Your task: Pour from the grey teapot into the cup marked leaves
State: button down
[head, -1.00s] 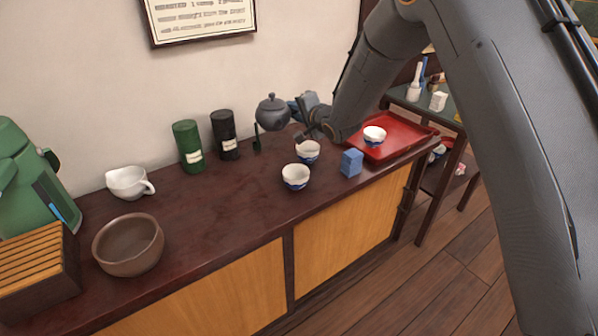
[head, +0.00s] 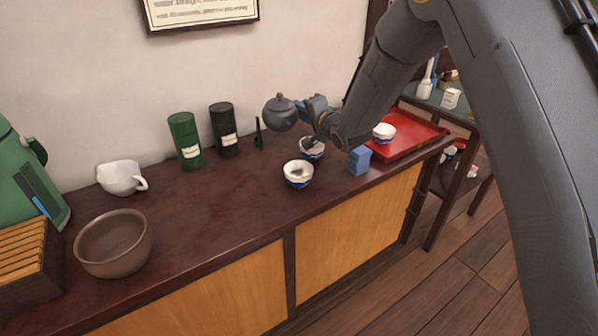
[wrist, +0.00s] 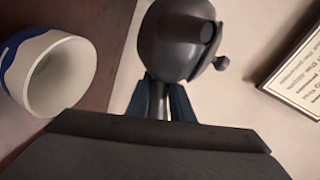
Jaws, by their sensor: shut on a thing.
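My gripper (head: 302,110) is shut on the handle of the grey teapot (head: 280,113) and holds it above the counter, behind the white-and-blue cups. In the wrist view the teapot (wrist: 178,38) is beyond the blue fingers (wrist: 165,103), its handle between them. A front cup (head: 298,176) stands on the counter with a darker patch inside; I cannot tell whether it is shadow or liquid. A second cup (head: 312,153) stands behind it, partly hidden by my gripper. A third cup (head: 384,133) is on the tray. Their markings are too small to tell which has leaves.
A blue block (head: 359,161) stands right of the cups, before the red tray (head: 412,143). Green (head: 185,142) and black (head: 224,131) canisters and a dark upright utensil (head: 258,131) stand near the wall. A white pitcher (head: 121,179) and brown bowl (head: 113,245) are left.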

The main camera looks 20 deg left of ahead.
jog(key=shift+s+d+f+t+y+b, duration=0.3)
jog(key=shift+t+y+b, duration=0.1)
jog(key=shift+b, duration=0.6)
jog(key=s+d+r+n+t+y+b, duration=0.1)
jog(key=s+d+r+t+y+b, duration=0.1)
jog(key=r, duration=0.4)
jog(key=shift+s+d+t+y+b, duration=0.2)
jog(key=shift+s+t+y+b, duration=0.25)
jog(key=shift+s+b, duration=0.5)
jog(key=shift+s, duration=0.1)
jog(key=shift+d+r, duration=0.1)
jog(key=shift+r, duration=0.3)
jog(key=shift+r+y, duration=0.25)
jog(key=shift+y, duration=0.1)
jog(key=shift+w+r+t+b, duration=0.2)
jog(key=shift+w+t+b, duration=0.05)
jog(key=shift+w+b, duration=0.25)
jog(key=shift+w+r+t+y+b, duration=0.3)
jog(key=shift+y+b, duration=0.1)
jog(key=shift+b, duration=0.15)
